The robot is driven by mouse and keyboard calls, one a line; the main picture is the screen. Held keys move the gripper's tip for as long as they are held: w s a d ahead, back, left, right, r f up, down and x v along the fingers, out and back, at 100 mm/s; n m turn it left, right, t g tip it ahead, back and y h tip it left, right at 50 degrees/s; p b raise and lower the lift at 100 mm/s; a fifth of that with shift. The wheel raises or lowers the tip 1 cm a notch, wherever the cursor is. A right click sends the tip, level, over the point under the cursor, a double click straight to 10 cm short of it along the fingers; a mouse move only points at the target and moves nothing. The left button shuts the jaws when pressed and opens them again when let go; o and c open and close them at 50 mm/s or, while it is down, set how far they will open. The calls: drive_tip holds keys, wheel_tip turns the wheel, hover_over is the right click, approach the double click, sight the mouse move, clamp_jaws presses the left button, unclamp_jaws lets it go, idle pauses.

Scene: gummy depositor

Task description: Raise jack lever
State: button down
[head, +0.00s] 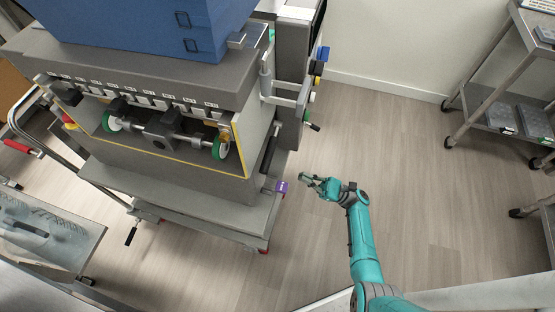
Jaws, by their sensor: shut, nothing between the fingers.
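The grey depositor machine (165,178) stands on a wheeled base (215,213) at the left. A short purple-ended piece (282,187) sticks out from its lower right side, and it may be the jack lever; I cannot tell for certain. My gripper (308,181), on the teal arm, is shut and empty over the floor, just right of the purple end. A small gap shows between them in the picture; how their heights compare is unclear. A dark-handled lever (131,235) hangs down at the front of the base.
A green bar with a black-tipped lever (312,126) juts from the machine's right side. A metal shelf rack (484,105) stands at the right. A bench with a tray (45,232) is at lower left. The wood floor (380,140) between machine and rack is clear.

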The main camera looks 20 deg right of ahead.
sight(271, 146)
drive_tip(key=s+d+r+x, duration=0.1)
drive_tip(key=r+x, duration=0.1)
drive_tip(key=x, duration=1)
drive_tip(key=shift+a+r, duration=0.25)
drive_tip(key=shift+r, duration=0.1)
drive_tip(key=shift+s+a+r, duration=0.2)
drive_tip(key=shift+s+r, duration=0.15)
drive_tip(key=shift+r, duration=0.4)
